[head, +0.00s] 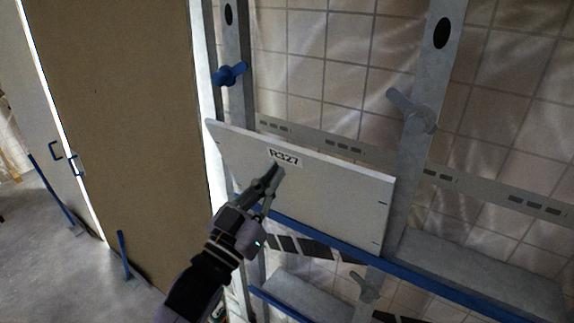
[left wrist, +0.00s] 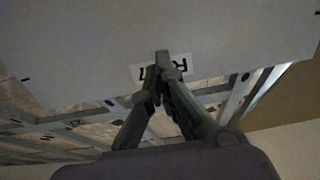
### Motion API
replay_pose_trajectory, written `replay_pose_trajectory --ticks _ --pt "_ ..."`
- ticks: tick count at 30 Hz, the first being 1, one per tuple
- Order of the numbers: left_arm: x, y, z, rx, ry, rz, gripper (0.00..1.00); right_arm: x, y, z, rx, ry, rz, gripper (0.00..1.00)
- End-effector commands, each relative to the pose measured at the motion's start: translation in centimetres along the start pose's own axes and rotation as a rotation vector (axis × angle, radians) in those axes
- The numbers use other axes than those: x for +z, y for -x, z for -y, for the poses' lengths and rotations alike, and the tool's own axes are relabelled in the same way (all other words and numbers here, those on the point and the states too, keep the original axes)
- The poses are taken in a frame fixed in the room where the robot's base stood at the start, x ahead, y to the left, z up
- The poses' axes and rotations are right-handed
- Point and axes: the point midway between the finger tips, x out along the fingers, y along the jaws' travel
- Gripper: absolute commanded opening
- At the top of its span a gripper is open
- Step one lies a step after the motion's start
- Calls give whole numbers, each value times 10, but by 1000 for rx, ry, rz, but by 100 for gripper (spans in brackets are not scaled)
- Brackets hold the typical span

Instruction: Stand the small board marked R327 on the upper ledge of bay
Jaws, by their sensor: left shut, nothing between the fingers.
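The small white board marked R327 (head: 330,193) stands on a blue-edged ledge (head: 430,282) of the metal rack, leaning slightly back. Its label (head: 285,157) is near the top edge. My left gripper (head: 276,172) is shut and empty, with its fingertips in front of the board's face just below the label. In the left wrist view the board (left wrist: 230,35) fills the top and the shut fingertips (left wrist: 163,62) overlap the label. I cannot tell whether they touch the board. My right gripper is not in view.
Rack uprights (head: 415,150) rise at both sides of the board, with a blue clamp handle (head: 230,74) on the left one and a grey handle (head: 410,108) on the right. A large brown panel (head: 120,120) stands at the left. A lower shelf (head: 305,297) lies beneath.

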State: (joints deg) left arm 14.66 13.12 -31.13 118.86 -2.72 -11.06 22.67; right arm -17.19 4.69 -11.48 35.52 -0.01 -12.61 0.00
Motion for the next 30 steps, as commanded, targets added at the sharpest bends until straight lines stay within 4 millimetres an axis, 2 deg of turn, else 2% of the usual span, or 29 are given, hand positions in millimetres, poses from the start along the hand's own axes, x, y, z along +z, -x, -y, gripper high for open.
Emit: replay_pose_trajectory --ticks 30 --pt "12 -29 0 0 0 -1 0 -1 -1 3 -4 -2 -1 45"
